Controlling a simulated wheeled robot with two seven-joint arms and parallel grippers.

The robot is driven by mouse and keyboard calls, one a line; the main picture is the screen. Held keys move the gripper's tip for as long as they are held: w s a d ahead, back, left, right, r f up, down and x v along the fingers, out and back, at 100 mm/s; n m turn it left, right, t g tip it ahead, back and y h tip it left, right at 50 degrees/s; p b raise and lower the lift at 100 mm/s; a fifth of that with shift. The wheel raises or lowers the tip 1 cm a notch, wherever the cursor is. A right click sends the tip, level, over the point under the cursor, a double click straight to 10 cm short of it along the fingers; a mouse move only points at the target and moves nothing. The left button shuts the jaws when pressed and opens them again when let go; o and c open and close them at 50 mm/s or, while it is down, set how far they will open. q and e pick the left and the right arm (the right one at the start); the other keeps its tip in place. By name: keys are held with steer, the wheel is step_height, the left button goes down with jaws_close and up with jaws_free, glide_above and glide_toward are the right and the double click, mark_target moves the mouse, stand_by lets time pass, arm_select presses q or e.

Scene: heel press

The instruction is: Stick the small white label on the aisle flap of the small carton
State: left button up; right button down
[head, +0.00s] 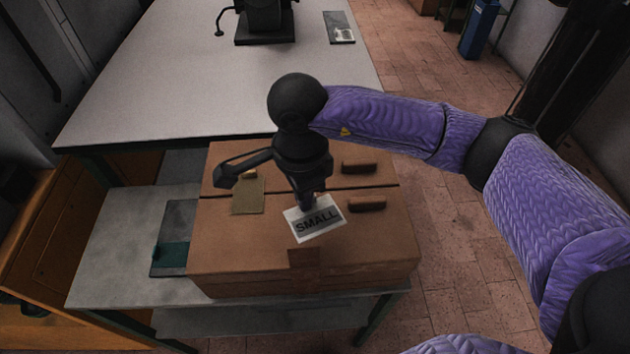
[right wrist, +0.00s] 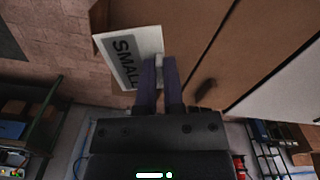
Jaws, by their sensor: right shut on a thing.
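The brown carton (head: 230,245) stands closed on a low grey table in the head view, its two top flaps meeting at a dark seam. My right gripper (head: 308,203) is over the near flap and shut on the white label (head: 316,226), which reads "SMALL" in dark letters. In the right wrist view the fingers (right wrist: 160,82) pinch a pale tab at the edge of the label (right wrist: 125,50), and its printed face shows. Whether the label touches the flap or hangs just above it, I cannot tell. My left gripper is not in view.
Two dark brown grips (head: 366,205) and a tan patch (head: 248,197) are on the carton top. A dark flat pad (head: 172,250) lies left of the carton on the low table (head: 112,240). A larger pale table (head: 170,75) bearing a black device (head: 264,22) stands behind.

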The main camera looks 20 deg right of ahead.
mark_target(298, 218)
steer(key=f+m+b, duration=0.1)
steer(key=f, duration=0.1)
steer(key=f+m+b, duration=0.1)
steer(key=f+m, duration=0.1)
steer(key=f+m+b, duration=0.1)
steer(key=f, duration=0.1)
steer(key=shift+w+a+b, duration=0.35)
steer(key=shift+f, duration=0.35)
arm_select(q)
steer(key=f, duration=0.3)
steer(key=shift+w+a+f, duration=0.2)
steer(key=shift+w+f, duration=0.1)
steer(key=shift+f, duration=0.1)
steer(key=shift+b, duration=0.3)
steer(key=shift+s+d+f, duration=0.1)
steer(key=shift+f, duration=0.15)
arm_select(e)
steer(key=shift+a+f, duration=0.1)
arm_select(q)
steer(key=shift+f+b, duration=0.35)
steer(key=shift+b, duration=0.2)
arm_select(e)
steer(key=shift+f, duration=0.35)
